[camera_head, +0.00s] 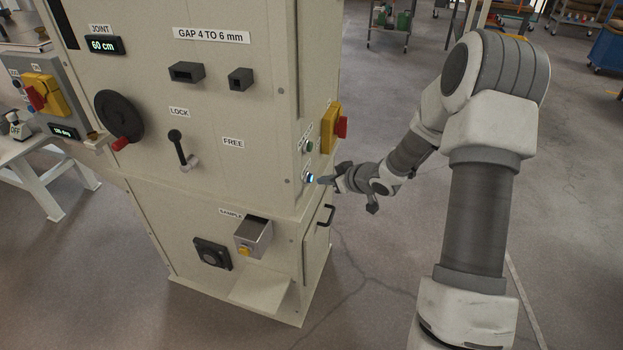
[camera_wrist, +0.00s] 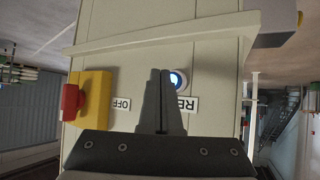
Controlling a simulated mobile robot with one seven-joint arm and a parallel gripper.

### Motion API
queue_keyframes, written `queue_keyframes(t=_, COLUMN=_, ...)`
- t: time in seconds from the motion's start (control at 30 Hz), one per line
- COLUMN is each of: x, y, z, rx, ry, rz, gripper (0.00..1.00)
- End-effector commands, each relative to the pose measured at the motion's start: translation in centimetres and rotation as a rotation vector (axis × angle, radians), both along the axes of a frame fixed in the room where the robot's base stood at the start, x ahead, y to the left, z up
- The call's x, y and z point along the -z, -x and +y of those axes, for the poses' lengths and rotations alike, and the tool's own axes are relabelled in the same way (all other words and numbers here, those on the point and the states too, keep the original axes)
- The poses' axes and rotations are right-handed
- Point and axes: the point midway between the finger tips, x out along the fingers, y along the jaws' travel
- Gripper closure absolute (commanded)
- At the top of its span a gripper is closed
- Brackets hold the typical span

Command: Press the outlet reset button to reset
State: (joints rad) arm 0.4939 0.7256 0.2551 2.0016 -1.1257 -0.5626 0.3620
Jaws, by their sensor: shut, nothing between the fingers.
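The reset button (camera_head: 310,179) glows blue on the narrow right side face of the beige cabinet, low under a green-centred button (camera_head: 307,146). In the wrist view the lit button (camera_wrist: 176,79) shows just right of my fingertips, beside a label (camera_wrist: 186,103) that starts with "RE"; my fingers hide part of the label. My gripper (camera_head: 321,181) is shut and empty, its tips right at the button in the head view. In the wrist view the closed fingertips (camera_wrist: 160,74) overlap the button's left edge. I cannot tell whether they touch it.
A yellow switch box (camera_head: 330,128) with a red knob (camera_head: 342,127) sits above the buttons. A black door handle (camera_head: 325,215) sticks out below. The front carries a handwheel (camera_head: 119,115), a lever (camera_head: 178,147) and a sample box (camera_head: 253,236).

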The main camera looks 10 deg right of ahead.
Motion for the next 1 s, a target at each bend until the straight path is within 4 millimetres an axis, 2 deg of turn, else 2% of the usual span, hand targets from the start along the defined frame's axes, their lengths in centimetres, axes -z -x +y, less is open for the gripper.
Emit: queue_keyframes(t=1.0, x=0.00, y=-0.53, z=0.90, rx=0.000, ry=0.000, rz=0.000, gripper=1.00)
